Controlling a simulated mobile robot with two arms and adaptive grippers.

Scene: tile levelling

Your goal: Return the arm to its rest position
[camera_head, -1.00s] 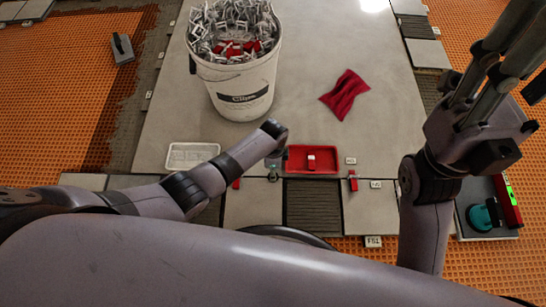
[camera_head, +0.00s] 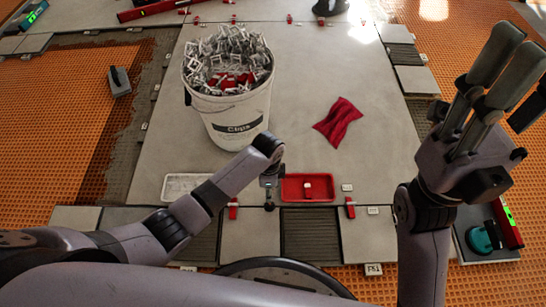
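My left arm reaches in from the left, over the front row of tiles. Its wrist is bent, and my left gripper (camera_head: 269,198) points down just left of the red tray (camera_head: 290,197). The gripper is small and mostly hidden behind the wrist, so its fingers cannot be read. My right arm stands up at the right. My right gripper (camera_head: 497,85) points upward with its fingers spread apart and nothing between them.
A white bucket (camera_head: 237,118) full of clips stands on the large grey slab, behind my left wrist. A red cloth (camera_head: 337,122) lies to its right. A white tray (camera_head: 170,194) is left of the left gripper. A red level (camera_head: 508,226) lies at the right.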

